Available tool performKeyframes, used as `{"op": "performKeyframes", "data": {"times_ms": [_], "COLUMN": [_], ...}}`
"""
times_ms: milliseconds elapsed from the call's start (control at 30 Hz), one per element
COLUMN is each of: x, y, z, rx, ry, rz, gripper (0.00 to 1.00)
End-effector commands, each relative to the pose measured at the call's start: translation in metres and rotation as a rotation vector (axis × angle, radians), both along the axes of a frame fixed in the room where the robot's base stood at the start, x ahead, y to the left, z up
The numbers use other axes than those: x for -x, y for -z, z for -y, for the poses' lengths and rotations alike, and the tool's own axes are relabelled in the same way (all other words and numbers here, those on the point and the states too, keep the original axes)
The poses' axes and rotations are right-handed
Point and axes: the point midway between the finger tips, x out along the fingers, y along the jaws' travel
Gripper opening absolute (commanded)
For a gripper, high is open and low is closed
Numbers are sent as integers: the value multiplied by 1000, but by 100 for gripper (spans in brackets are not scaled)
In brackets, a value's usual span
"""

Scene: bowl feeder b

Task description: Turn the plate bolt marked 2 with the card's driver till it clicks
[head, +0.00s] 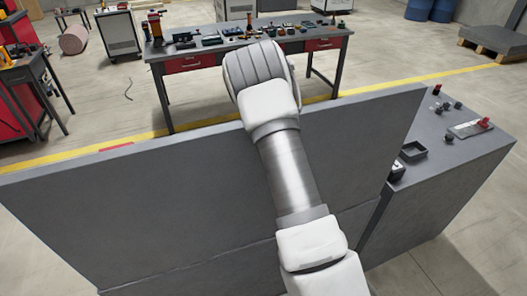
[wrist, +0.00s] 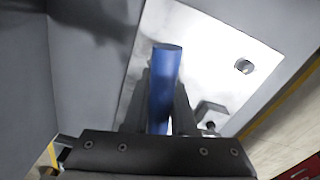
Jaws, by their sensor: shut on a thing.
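My gripper (wrist: 164,98) is shut on a blue cylindrical handle (wrist: 165,65), which looks like the driver. The handle stands out beyond the fingertips, and no shaft or tip of it shows. Behind it in the wrist view is a pale metal plate (wrist: 205,50). A round bolt head or hole (wrist: 243,66) sits at the plate's right, apart from the handle. No number mark or card is readable. In the head view my arm reaches over a grey panel, and my gripper is hidden there.
A small dark grey block (wrist: 212,110) is at the plate's lower edge, close right of my fingers. In the head view the tall grey panel (head: 120,210) stands under my arm. A grey bench (head: 450,180) at right carries an open tray (head: 412,151) and small parts.

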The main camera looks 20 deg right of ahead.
Motion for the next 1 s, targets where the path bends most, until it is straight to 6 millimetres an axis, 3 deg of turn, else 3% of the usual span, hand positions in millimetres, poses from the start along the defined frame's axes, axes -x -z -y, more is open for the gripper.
{"op": "performKeyframes", "data": {"times_ms": [1000], "x": [0], "y": [15], "z": [0], "rx": [1], "ry": [0], "rz": [1], "gripper": [0]}}
